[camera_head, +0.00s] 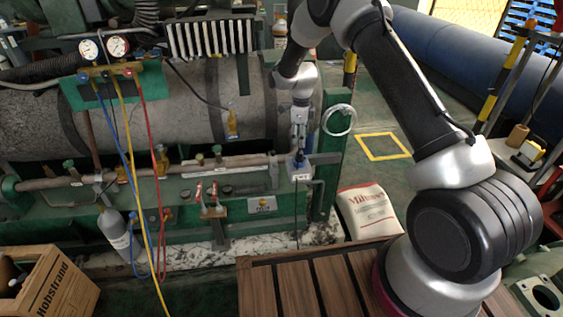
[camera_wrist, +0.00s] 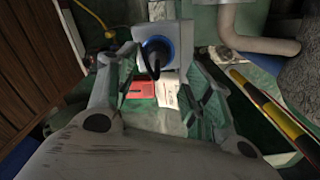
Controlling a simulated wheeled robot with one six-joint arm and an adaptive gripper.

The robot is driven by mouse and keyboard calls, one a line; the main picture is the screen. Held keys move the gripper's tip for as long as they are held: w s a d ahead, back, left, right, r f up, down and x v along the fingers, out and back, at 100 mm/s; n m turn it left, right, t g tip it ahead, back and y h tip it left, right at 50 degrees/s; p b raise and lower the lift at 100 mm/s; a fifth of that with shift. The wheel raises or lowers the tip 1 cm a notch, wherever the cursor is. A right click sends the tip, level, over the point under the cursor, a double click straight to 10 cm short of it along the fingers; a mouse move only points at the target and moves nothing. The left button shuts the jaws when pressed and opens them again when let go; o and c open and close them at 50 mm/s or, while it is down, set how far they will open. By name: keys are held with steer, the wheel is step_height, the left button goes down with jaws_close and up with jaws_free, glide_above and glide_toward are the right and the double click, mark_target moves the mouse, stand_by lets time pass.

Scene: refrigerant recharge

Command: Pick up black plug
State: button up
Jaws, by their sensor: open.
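The black plug (camera_wrist: 153,56) sits in a blue ring on the face of a pale grey box (camera_wrist: 168,31) in the wrist view. My gripper (camera_wrist: 161,54) is open, with one finger on each side of the plug and box. I cannot tell whether either finger touches them. In the head view my gripper (camera_head: 299,143) points down just above the same small box (camera_head: 299,174) at the right end of the green machine frame. A bit of blue shows there, but the plug itself is too small to make out.
A white sack (camera_head: 368,210) stands on the floor at lower right. Red, yellow and blue hoses hang from the gauges (camera_head: 105,48).

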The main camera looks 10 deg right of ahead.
mark_target(300, 153)
step_height(300, 153, down, 3)
steer(key=shift+r, duration=0.2)
steer(key=f, duration=0.5)
steer(key=shift+s+d+f, duration=0.15)
steer(key=shift+s, duration=0.05)
steer(key=c, duration=1.1)
